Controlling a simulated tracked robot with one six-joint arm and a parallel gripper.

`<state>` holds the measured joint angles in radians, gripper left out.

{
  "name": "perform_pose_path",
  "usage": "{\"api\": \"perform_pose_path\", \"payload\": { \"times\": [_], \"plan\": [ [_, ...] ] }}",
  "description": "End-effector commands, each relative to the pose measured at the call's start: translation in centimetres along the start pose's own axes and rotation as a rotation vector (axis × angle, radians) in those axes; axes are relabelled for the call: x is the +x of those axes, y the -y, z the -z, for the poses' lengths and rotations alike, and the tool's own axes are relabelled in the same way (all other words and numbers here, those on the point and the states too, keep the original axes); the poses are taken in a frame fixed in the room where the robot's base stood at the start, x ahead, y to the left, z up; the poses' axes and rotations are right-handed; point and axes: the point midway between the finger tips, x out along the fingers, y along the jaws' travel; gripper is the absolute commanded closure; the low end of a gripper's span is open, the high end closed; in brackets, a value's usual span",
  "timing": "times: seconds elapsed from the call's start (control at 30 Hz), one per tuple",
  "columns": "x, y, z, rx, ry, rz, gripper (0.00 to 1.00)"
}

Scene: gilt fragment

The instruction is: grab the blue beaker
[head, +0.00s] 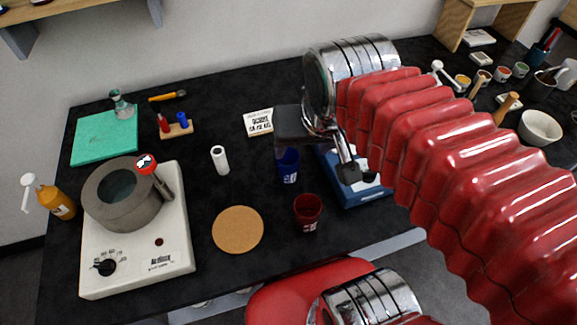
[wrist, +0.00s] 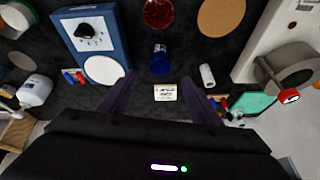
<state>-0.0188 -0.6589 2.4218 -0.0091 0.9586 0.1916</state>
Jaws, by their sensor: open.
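The blue beaker (head: 288,168) stands on the black table near the middle in the head view, its upper part partly hidden by my gripper. It also shows in the wrist view (wrist: 160,60), upright, just beyond the fingertips and between their lines. My gripper (head: 322,158) is above the table, over and beside the beaker in the head view. In the wrist view its two dark fingers (wrist: 162,76) are spread wide with nothing held between them.
A red beaker (head: 307,211) stands in front of the blue one. A blue-and-white scale-like device (head: 362,193) is close on the right. A white cylinder (head: 220,160), a cork disc (head: 238,230) and a hotplate (head: 140,265) with a grey pot are left. A small card (head: 258,122) stands behind.

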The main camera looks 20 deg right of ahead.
Motion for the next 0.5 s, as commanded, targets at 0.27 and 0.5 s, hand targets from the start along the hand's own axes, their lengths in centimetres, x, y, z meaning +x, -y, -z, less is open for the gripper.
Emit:
{"api": "perform_pose_path", "payload": {
  "times": [0.27, 0.5],
  "plan": [
    [0.6, 0.5, 3.4, 0.352, 0.143, -0.053, 0.33],
    [1.8, 0.8, 6.3, 0.666, 0.254, -0.142, 0.33]
  ]
}}
